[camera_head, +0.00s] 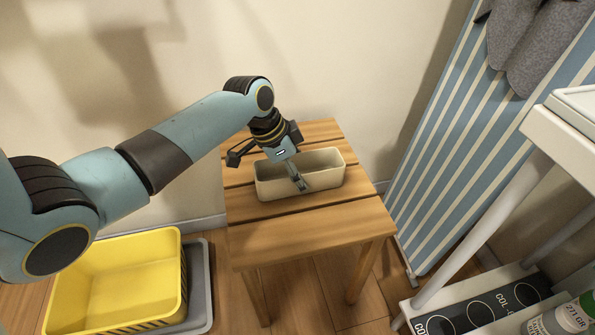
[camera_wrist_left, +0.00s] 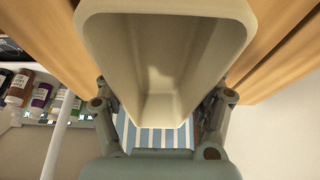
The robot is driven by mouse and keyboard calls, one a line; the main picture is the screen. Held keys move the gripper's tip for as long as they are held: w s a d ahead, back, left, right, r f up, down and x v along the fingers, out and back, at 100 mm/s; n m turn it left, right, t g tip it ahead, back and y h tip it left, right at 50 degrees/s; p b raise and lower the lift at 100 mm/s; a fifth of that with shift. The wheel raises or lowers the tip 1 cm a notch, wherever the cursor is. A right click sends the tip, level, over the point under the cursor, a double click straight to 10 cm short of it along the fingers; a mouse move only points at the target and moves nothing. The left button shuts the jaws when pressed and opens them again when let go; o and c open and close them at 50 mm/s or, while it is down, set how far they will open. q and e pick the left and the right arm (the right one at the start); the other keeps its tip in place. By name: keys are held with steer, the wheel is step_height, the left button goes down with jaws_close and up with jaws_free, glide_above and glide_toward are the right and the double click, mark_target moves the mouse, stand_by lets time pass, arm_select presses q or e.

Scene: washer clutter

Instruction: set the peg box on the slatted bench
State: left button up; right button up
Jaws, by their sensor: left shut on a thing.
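The peg box (camera_head: 325,181) is a cream, open-topped oblong box that looks empty. In the head view it is upright over the middle slats of the wooden slatted bench (camera_head: 305,239); I cannot tell whether its base touches them. My left gripper (camera_head: 299,181) reaches down from above and is shut on the peg box. In the left wrist view the peg box (camera_wrist_left: 165,65) fills the middle, between the fingers, with bench slats (camera_wrist_left: 268,55) on both sides. The fingertips are partly hidden there. My right gripper is in neither view.
A yellow crate (camera_head: 68,296) sits on a grey base (camera_head: 200,285) left of the bench. A striped ironing board (camera_head: 440,150) leans on the right. A white trolley (camera_head: 548,130) with bottles (camera_head: 567,318) stands at the far right. The bench's front slat is clear.

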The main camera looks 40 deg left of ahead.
arm_select(q)
steer(key=o, duration=1.4)
steer(key=shift+f, duration=0.1)
steer(key=shift+c, duration=0.2)
steer(key=shift+r, duration=0.2)
steer(key=p+v, duration=0.2)
steer(key=v, duration=0.1)
steer(key=shift+r, duration=0.3)
steer(key=p+v, duration=0.3)
steer(key=v, duration=0.5)
steer(key=shift+s, duration=0.2)
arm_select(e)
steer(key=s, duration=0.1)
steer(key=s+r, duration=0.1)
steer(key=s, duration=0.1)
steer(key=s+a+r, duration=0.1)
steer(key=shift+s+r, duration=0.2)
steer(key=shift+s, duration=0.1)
arm_select(q)
steer(key=shift+a+r, duration=0.1)
